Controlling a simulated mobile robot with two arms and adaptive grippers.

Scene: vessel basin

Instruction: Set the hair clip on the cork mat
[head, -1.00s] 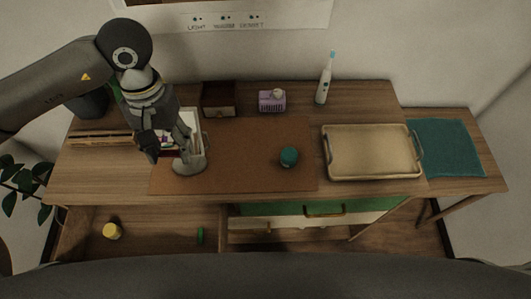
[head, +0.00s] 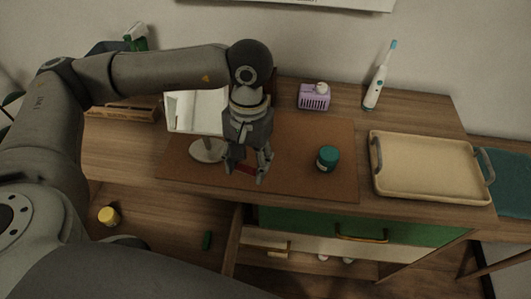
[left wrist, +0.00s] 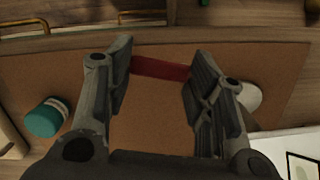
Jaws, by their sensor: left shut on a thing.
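The hair clip (head: 248,169) is a small red bar between the fingertips of my left gripper (head: 247,176). It also shows in the left wrist view (left wrist: 160,68), spanning crosswise from one finger to the other. My left gripper is shut on it and points down over the cork mat (head: 310,190). The brown mat lies flat on the wooden top, and a bare stretch of it shows under the clip in the left wrist view (left wrist: 160,115). I cannot tell how large the gap between clip and mat is. My right gripper is not in view.
A mirror (head: 196,112) on a round base stands just left of my gripper. A beige tray (head: 430,165), a purple basket (head: 313,97) and an electric toothbrush (head: 378,80) are farther off. The mat's front right is clear.

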